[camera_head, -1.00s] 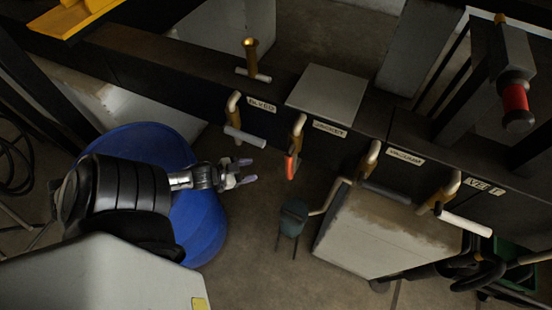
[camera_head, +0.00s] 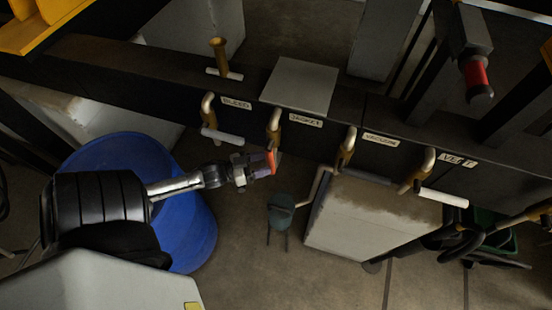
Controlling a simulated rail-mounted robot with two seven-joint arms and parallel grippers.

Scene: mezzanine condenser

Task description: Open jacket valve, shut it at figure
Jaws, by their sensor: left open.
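The jacket valve (camera_head: 274,128) is a brass pipe fitting below the label "JACKET" (camera_head: 306,121) on the dark beam. Its red lever (camera_head: 271,161) hangs roughly straight down. My left gripper (camera_head: 264,168) is open, with its fingertips at the lower part of the red lever. They overlap it in the picture; I cannot tell whether the lever is between the fingers or touching them. No readable gauge figure shows. My right gripper is not in view.
The bleed valve (camera_head: 208,112) with a white lever is just left, and the vacuum (camera_head: 346,148) and vent (camera_head: 420,172) valves are right. A blue drum (camera_head: 195,225) stands below my left arm. A stool (camera_head: 281,210) and a pale-topped box (camera_head: 375,215) stand below the beam.

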